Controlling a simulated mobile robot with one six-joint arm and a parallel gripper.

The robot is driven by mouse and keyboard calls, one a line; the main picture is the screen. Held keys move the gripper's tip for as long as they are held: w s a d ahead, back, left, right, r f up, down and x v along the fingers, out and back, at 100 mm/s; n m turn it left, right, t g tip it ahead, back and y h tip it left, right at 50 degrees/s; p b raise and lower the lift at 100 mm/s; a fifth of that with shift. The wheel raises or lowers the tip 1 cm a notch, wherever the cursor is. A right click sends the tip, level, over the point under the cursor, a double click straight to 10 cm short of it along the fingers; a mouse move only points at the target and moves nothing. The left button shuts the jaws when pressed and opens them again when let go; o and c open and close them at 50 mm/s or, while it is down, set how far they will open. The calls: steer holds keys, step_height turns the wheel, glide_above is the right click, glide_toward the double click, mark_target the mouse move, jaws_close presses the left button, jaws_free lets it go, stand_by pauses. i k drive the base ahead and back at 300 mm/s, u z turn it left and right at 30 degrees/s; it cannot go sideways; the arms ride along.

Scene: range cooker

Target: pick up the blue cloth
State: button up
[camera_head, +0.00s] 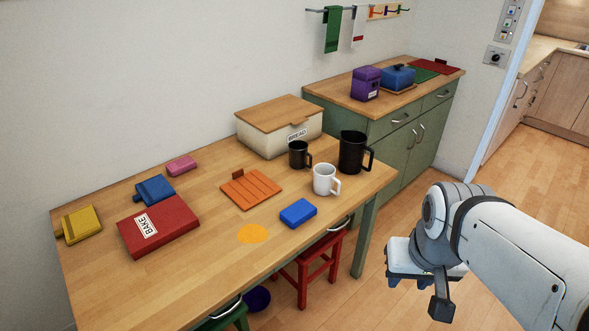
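A plain blue folded piece (298,213) lies near the front edge of the wooden table, in front of the white mug. A second blue piece (154,190), with a raised band at one end, lies farther left behind the red box. I cannot tell for certain which of the two is the cloth. My gripper (420,290) hangs over the floor to the right of the table, apart from both. Its fingers are partly hidden by the wrist, so their opening is unclear. No held object shows.
The table (105,290) also bears a red BAKE box (175,222), yellow piece (82,225), pink block (181,166), orange slatted board (251,189), bread bin (270,128), white mug (323,180), black mug (298,155) and black jug (351,152). A red stool (320,265) stands below.

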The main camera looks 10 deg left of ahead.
mark_target(299, 212)
steer(key=u, duration=0.95)
steer(key=i, duration=1)
